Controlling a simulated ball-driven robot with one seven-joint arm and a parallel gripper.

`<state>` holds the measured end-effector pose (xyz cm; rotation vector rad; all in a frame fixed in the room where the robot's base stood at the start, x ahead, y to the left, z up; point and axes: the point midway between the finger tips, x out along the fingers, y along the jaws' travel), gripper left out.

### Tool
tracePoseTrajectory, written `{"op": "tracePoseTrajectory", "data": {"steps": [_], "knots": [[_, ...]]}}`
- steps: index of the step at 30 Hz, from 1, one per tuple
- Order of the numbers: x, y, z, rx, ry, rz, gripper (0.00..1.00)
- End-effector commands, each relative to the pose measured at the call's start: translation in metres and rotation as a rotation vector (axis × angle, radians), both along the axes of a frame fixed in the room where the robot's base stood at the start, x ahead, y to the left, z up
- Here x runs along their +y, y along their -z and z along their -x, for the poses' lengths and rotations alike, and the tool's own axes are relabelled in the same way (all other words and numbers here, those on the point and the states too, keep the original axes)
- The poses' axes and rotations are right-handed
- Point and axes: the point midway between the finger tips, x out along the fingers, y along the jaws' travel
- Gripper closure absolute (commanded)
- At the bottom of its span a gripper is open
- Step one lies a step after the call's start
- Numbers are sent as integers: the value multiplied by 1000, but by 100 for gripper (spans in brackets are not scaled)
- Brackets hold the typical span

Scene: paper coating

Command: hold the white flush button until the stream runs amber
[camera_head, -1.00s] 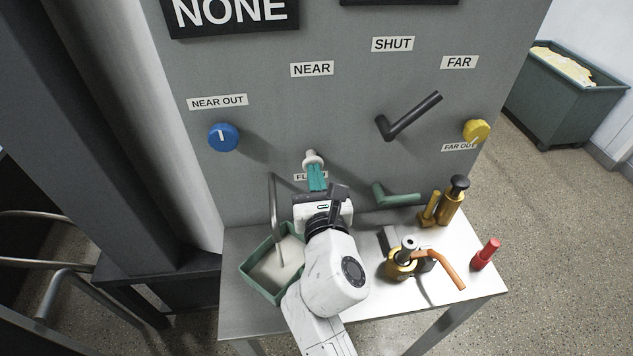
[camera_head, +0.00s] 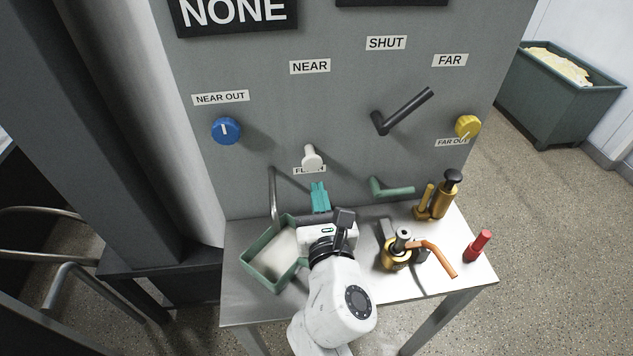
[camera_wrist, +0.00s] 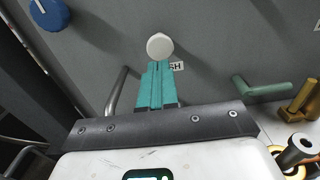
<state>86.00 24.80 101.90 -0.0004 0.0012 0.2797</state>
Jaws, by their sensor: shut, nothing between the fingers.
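The white flush button (camera_head: 312,157) sticks out of the grey panel above a label partly hidden behind it. It also shows in the wrist view (camera_wrist: 160,46). My gripper (camera_head: 320,184) has its teal fingers shut together and empty, pointing at the panel just below the button. In the head view a gap shows between fingertips and button. In the wrist view the fingertips (camera_wrist: 158,66) lie just under the button's face. A thin grey bent pipe (camera_head: 273,190) comes down over a green tray (camera_head: 250,275) with pale whitish contents. I cannot make out any amber in it.
The panel also carries a blue knob (camera_head: 226,130), a black lever (camera_head: 403,111), a yellow knob (camera_head: 467,126) and a green handle (camera_head: 391,189). On the table right of my arm stand brass fittings (camera_head: 437,200), a valve with an orange handle (camera_head: 432,254) and a red cylinder (camera_head: 477,246).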

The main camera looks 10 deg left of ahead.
Motion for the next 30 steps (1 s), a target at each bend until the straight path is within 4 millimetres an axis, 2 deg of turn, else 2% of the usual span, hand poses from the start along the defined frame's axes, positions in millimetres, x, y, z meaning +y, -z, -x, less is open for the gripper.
{"op": "tracePoseTrajectory", "data": {"steps": [7, 12, 18, 30], "knots": [[-11, 2, 40, 2, -1, 2, 100], [-17, 1, 60, 2, -2, 1, 100], [-19, 0, 67, 1, -1, 0, 100], [-18, 0, 67, 1, -1, 0, 100]]}}
